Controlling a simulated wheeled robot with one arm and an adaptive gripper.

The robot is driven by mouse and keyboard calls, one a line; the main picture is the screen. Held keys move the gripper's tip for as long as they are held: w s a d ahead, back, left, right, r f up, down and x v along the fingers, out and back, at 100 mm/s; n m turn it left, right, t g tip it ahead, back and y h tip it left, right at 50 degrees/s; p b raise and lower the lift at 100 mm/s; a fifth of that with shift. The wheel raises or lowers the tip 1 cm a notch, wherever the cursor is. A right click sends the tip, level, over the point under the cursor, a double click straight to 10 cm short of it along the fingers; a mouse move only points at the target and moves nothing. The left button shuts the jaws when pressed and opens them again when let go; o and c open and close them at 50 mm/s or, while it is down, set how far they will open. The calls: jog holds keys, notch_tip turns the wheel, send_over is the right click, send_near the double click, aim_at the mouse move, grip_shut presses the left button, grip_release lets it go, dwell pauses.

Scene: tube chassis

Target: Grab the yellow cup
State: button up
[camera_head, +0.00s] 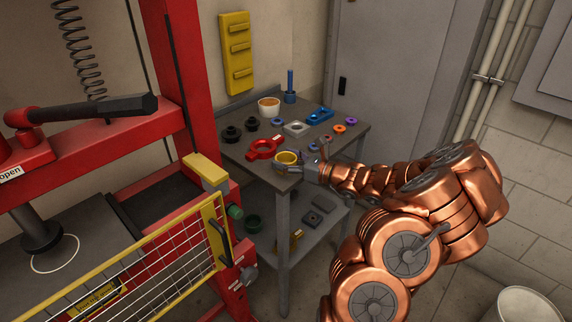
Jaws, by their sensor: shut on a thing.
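The yellow cup (286,157) is at the front part of the small grey table (235,153), near its front edge. My gripper (293,165) reaches in from the right along the copper arm and is shut on the cup. The finger tips are small in this view and partly hidden by the cup. I cannot tell whether the cup still touches the table top.
A red part (264,148) lies just left of the cup. A white-orange cup (268,107), a blue post (290,87), a blue block (320,115) and black knobs (232,133) stand further back.

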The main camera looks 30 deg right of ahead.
jog(key=c, duration=1)
jog(key=shift+o, duration=0.2)
jog(key=shift+r, duration=0.15)
jog(key=shift+r, duration=0.3)
notch_tip(320, 180, up, 3)
jog(key=shift+f, duration=0.15)
jog(key=s+a+b, duration=0.1)
jog(key=s+a, duration=0.1)
jog(key=s, duration=0.5)
jog(key=s+a+r, duration=0.1)
jog(key=s, duration=0.7)
jog(key=shift+s+a+r+b, duration=0.2)
jog(key=shift+s+a+b, duration=0.1)
jog(key=shift+a+b, duration=0.1)
